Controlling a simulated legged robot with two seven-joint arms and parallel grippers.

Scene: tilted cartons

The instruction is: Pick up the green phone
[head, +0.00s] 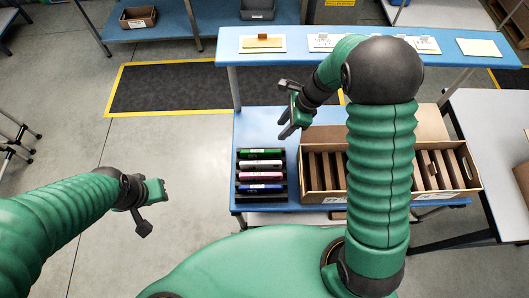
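The green phone (260,153) lies in the rearmost slot of a black rack (239,178) on the blue table. A pink-and-white phone (260,165), a pink one (260,176) and a blue one (261,187) sit in front of it. My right gripper (287,127) is above the table, just behind and right of the green phone, apart from it. Its fingers look parted with nothing between them. My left gripper (150,211) hangs over the floor left of the table, seemingly empty; its finger gap is not clear.
A cardboard carton (316,197) with several brown dividers stands right of the rack, partly hidden by my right arm. A raised blue shelf (300,57) with cards runs behind. A white table (500,130) is at the right. Floor is open at left.

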